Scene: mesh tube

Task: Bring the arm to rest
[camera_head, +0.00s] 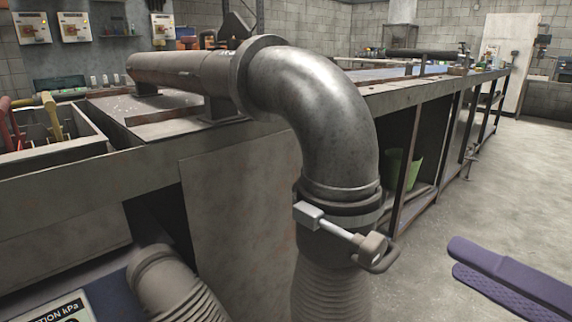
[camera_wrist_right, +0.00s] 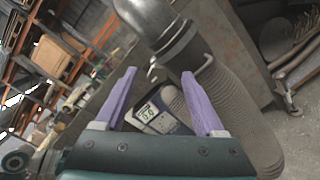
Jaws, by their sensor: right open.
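My right gripper (camera_head: 459,259) shows at the lower right of the head view, as two purple fingers. It is open and apart from the pipe. In the right wrist view its purple fingers (camera_wrist_right: 159,74) stand wide with nothing gripped. A grey metal pipe elbow (camera_head: 325,105) bends down off the bench to a ribbed tube (camera_head: 330,285). A clamp (camera_head: 345,235) with a silver rod and a loop handle sits at their joint. The elbow (camera_wrist_right: 150,18) and ribbed tube (camera_wrist_right: 232,105) also show in the wrist view. My left gripper is not in view.
The long bench (camera_head: 240,180) runs back to the right. A second ribbed hose (camera_head: 178,287) and a kPa panel (camera_head: 62,311) are at the lower left. A tray of coloured-handled tools (camera_head: 55,145) is at left. The concrete floor (camera_head: 500,190) at right is open.

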